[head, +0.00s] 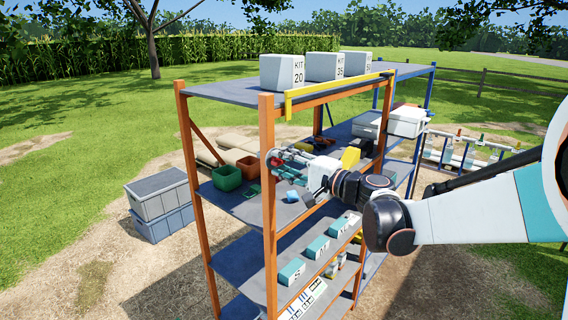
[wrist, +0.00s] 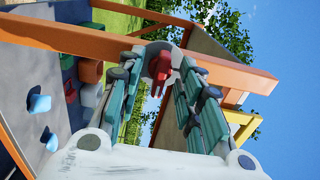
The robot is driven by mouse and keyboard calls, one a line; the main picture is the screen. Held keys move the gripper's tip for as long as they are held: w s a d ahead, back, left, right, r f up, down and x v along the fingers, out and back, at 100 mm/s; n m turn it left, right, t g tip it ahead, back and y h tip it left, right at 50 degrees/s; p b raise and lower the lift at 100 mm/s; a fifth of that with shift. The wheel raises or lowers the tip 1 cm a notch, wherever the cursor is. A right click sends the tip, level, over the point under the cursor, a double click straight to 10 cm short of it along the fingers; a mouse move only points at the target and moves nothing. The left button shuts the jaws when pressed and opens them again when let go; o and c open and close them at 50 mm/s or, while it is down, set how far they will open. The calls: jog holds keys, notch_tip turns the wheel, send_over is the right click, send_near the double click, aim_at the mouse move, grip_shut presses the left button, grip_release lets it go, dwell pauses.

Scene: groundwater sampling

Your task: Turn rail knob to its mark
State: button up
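A red knob (wrist: 160,68) with a pronged shape sits in front of a round grey plate (wrist: 172,50) by an orange post in the wrist view. My gripper (wrist: 162,60) has its two teal fingers spread, with the knob between their tips. I see gaps beside the knob, so the fingers do not look closed on it. In the head view my gripper (head: 278,158) reaches in at the rack's front orange post (head: 268,200), and a small red patch shows among its fingers. I cannot make out a mark on the plate.
The orange rack's shelves (head: 237,265) hold green and brown bins (head: 226,178), teal boxes (head: 291,271) and a yellow object (head: 350,158). White kit boxes (head: 283,72) stand on top behind a yellow rail (head: 335,87). Grey crates (head: 160,205) stand on the ground left.

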grip_shut()
jog(key=n+b, duration=0.2)
jog(key=n, duration=0.7)
jog(key=shift+f, duration=0.1)
jog(key=n+b, duration=0.1)
jog(key=n, duration=0.3)
jog(key=shift+n, duration=0.4)
jog(key=n+b, duration=0.1)
jog(key=n, duration=0.3)
grip_release()
